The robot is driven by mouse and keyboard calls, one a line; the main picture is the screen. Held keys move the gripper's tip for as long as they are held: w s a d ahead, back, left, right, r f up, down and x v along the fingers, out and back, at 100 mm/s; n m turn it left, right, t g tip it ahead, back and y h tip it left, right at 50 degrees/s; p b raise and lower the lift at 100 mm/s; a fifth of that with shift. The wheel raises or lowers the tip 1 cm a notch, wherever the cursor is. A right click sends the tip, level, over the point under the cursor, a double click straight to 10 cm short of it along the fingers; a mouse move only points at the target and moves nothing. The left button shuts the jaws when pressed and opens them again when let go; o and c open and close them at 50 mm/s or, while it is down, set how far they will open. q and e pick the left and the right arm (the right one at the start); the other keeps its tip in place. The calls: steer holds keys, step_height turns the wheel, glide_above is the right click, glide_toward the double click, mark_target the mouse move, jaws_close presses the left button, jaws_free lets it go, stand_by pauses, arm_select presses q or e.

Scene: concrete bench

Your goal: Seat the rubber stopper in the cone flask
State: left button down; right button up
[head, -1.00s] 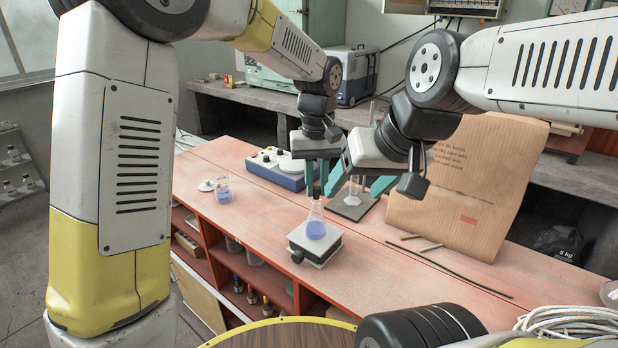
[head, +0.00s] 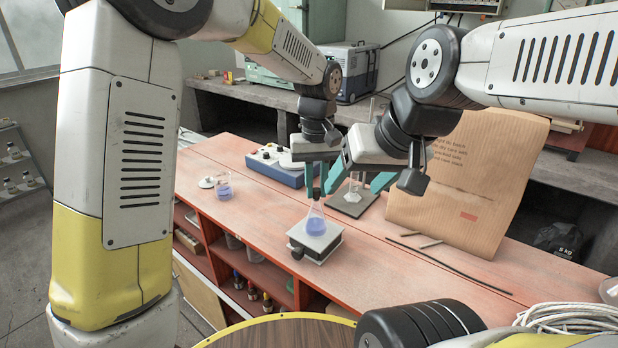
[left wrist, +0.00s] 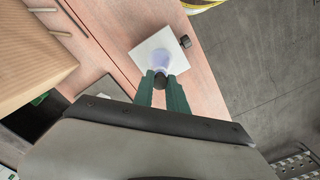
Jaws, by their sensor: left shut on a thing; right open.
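The cone flask (head: 315,224), holding blue-violet liquid, stands upright on a small raised platform (head: 328,241). In the left wrist view the flask (left wrist: 160,60) sits on the pale platform top (left wrist: 142,57). My left gripper (head: 316,194) points down right over the flask's neck. It is shut on the dark rubber stopper, which shows between the fingertips in the left wrist view (left wrist: 160,80). Whether the stopper touches the flask mouth I cannot tell. My right gripper (head: 357,188) is open and empty, to the right of the left one.
A beaker with blue liquid (head: 223,190) stands at the left of the bench, and a blue-and-white instrument (head: 276,165) behind. A clear cylinder stands on a dark plate (head: 352,207) behind the right gripper.

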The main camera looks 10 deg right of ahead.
mark_target(316, 189)
arm_select(q)
steer(key=c, duration=1.3)
jaws_free()
steer(key=shift+o, duration=0.7)
steer(key=o, duration=0.3)
steer(key=shift+r, duration=3.5)
